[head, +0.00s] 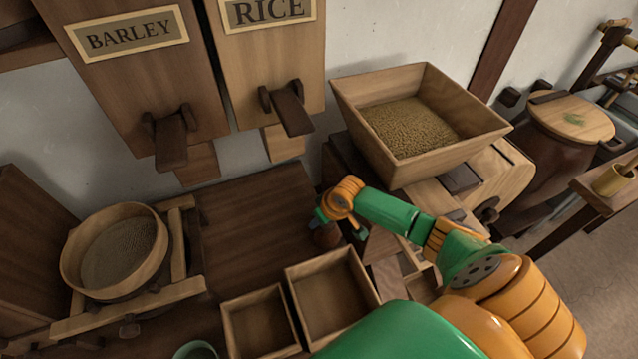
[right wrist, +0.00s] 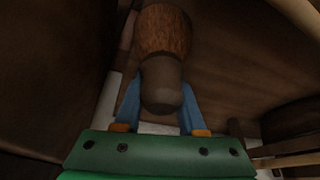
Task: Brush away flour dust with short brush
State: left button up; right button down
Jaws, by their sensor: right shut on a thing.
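My right gripper (head: 338,222) reaches in from the lower right over the dark wooden bench (head: 255,215). It is shut on the short brush (head: 327,238), which is small and dark in the head view and partly hidden by the gripper. In the right wrist view the brush (right wrist: 163,60) has a rounded dark handle end between the blue fingers (right wrist: 160,112) and a brown, fibrous part beyond. I cannot tell whether the brush touches the bench. I cannot make out flour dust in either view. My left gripper is not in view.
A grain-filled hopper (head: 372,144) stands right of the brush. Two open wooden boxes (head: 283,348) (head: 364,268) lie in front of it. A round sieve (head: 72,265) sits on a frame at left. Barley (head: 95,85) and rice (head: 255,70) bins hang above the bench.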

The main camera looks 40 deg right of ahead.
notch_tip(320, 180, up, 2)
jog(key=shift+r+p, duration=0.25)
jog(key=shift+p, duration=0.1)
jog(key=shift+a+r+p, duration=0.15)
jog(key=shift+r+p, duration=0.4)
jog(key=shift+p, duration=0.05)
jog(key=shift+a+r+p, duration=0.15)
jog(key=shift+r+p, duration=0.4)
notch_tip(320, 180, up, 2)
jog(key=p, duration=0.3)
jog(key=shift+d+r, duration=0.1)
jog(key=shift+r, duration=0.15)
pick_arm(q)
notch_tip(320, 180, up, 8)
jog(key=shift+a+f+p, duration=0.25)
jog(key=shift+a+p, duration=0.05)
jog(key=shift+p, duration=0.15)
pick_arm(e)
jog(key=shift+r, duration=0.45)
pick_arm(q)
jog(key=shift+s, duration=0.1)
pick_arm(e)
jog(key=shift+r, duration=0.1)
